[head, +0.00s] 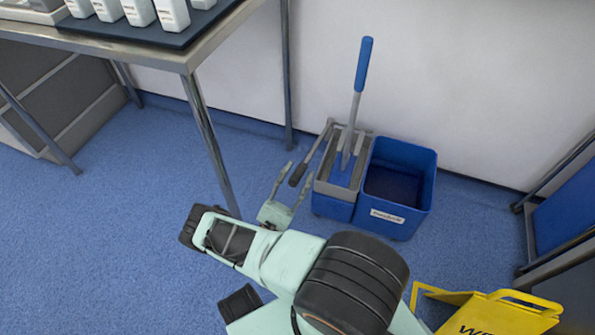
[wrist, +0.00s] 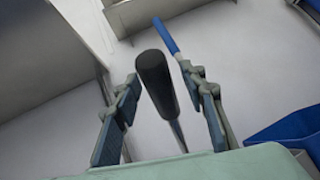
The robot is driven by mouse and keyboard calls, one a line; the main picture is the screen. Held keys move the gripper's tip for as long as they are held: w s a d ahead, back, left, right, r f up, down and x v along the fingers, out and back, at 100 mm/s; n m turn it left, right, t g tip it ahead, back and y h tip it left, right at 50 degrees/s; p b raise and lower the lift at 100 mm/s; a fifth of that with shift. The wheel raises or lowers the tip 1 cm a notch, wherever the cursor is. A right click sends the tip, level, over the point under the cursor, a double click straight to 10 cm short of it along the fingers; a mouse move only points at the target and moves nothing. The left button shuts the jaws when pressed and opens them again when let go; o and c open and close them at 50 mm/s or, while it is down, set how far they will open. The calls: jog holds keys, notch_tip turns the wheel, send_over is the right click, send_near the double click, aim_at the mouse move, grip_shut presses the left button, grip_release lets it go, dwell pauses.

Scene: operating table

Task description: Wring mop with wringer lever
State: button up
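The mop (head: 364,65) stands upright with its blue-topped handle above the grey wringer (head: 342,181); its head is hidden inside the wringer. The wringer lever (head: 325,135) slants down left from the wringer to a black grip (head: 298,174). My gripper (head: 299,170) is at this grip, with its fingers parted. In the wrist view, the black grip (wrist: 153,78) lies between the two open fingers of my gripper (wrist: 158,85), with visible gaps on both sides.
The blue bucket (head: 418,182) stands beside the wringer, against the wall side. A yellow wet-floor sign (head: 500,314) lies at lower right. A metal table (head: 188,60) with white bottles (head: 140,11) stands at upper left. Blue floor (head: 110,220) is clear at left.

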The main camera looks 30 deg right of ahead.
notch_tip(320, 180, up, 10)
dwell(0.6)
